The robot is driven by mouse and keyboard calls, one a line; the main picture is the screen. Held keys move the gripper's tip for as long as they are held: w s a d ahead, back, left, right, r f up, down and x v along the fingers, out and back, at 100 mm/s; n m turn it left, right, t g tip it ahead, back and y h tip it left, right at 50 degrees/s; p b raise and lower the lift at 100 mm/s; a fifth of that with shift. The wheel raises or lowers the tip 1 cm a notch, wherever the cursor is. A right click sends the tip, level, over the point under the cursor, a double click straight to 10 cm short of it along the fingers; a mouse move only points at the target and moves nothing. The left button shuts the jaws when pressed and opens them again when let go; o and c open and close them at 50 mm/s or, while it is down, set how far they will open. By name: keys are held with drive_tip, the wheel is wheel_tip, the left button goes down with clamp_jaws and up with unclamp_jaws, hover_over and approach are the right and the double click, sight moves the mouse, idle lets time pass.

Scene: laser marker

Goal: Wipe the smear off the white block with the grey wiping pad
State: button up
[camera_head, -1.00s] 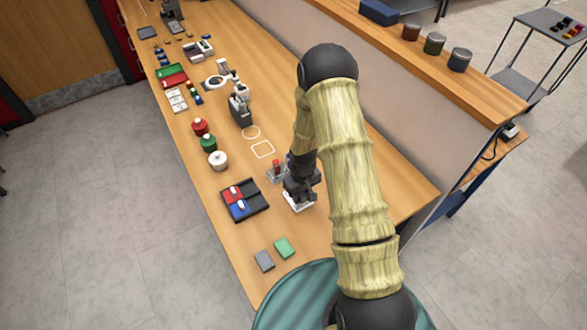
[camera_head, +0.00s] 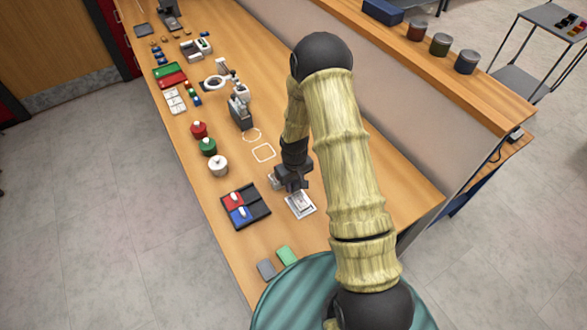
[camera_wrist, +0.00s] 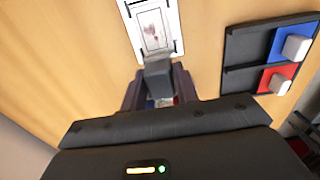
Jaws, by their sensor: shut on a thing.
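The white block (camera_head: 300,204) lies flat on the bench. In the wrist view the white block (camera_wrist: 169,43) bears a reddish-brown smear on its face. In the wrist view my gripper (camera_wrist: 160,92) is shut on a grey piece, which looks like the grey wiping pad (camera_wrist: 158,76). The pad is hidden in the head view.
A black tray (camera_head: 262,217) with red and blue compartments lies left. A flat grey piece (camera_head: 266,269) and a green one (camera_head: 287,255) lie at the near edge. Bare bench surrounds the white outlines (camera_head: 263,153).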

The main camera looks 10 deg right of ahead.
drive_tip(key=shift+s+r+p, duration=0.2)
drive_tip(key=shift+r+p, duration=0.05)
drive_tip(key=shift+r, duration=0.3)
drive_tip(key=shift+s+r+p, duration=0.2)
drive_tip(key=shift+r+p, duration=0.05)
drive_tip(key=shift+r, duration=0.25)
drive_tip(key=shift+w+r+p, duration=0.2)
drive_tip(key=shift+r+p, duration=0.3)
drive_tip(key=shift+r, duration=0.15)
drive_tip(key=shift+r+p, duration=0.8)
drive_tip(key=shift+r, duration=0.55)
drive_tip(key=shift+d, duration=0.1)
drive_tip(key=shift+s, duration=0.1)
drive_tip(key=shift+f, duration=0.1)
